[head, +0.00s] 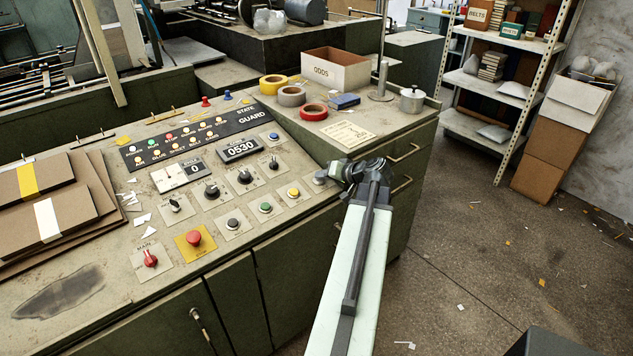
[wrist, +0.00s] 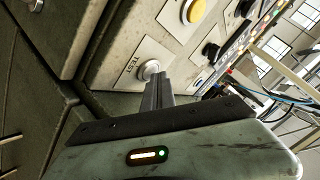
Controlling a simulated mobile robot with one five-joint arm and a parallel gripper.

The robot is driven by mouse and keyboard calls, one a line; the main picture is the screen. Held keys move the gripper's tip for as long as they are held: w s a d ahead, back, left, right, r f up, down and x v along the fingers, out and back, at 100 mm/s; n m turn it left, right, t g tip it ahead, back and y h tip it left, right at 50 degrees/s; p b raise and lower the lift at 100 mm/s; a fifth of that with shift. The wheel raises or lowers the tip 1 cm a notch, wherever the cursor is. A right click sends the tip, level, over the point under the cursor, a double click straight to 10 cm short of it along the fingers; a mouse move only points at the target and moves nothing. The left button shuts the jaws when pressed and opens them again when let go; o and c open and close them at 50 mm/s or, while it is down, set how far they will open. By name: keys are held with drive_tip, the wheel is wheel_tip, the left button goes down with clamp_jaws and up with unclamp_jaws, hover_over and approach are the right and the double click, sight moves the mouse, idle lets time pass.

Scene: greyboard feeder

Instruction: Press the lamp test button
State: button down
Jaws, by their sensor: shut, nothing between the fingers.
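The lamp test button is a round pale grey button (wrist: 150,69) on a light plate marked TEST in the wrist view. In the head view it shows as a grey button (head: 320,178) at the right end of the lower button row. My gripper (wrist: 158,82) is shut and empty, with its fingertips right at the button's lower edge in the wrist view. It also shows in the head view (head: 338,174), just right of the button. I cannot tell whether the fingertips touch it. The black STATE and GUARD lamp panel (head: 185,134) has several small coloured lamps.
A yellow button (head: 293,192), a green button (head: 265,208) and a black button (head: 233,224) sit left of the test button. A red mushroom button (head: 193,238) is on a yellow plate. Tape rolls and an ODDS box (head: 335,73) stand behind on the desk.

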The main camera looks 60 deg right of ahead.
idle(0.3)
drive_tip(key=shift+s+a+r+p, duration=0.1)
drive_tip(key=shift+s+r+p, duration=0.1)
drive_tip(key=shift+r+p, duration=0.65)
drive_tip(key=r+p, duration=0.2)
drive_tip(key=s+r+p, duration=0.1)
drive_tip(key=r+p, duration=0.1)
drive_tip(key=p, duration=0.1)
drive_tip(key=shift+a+r, duration=0.2)
drive_tip(key=shift+r, duration=0.2)
drive_tip(key=shift+s, duration=0.1)
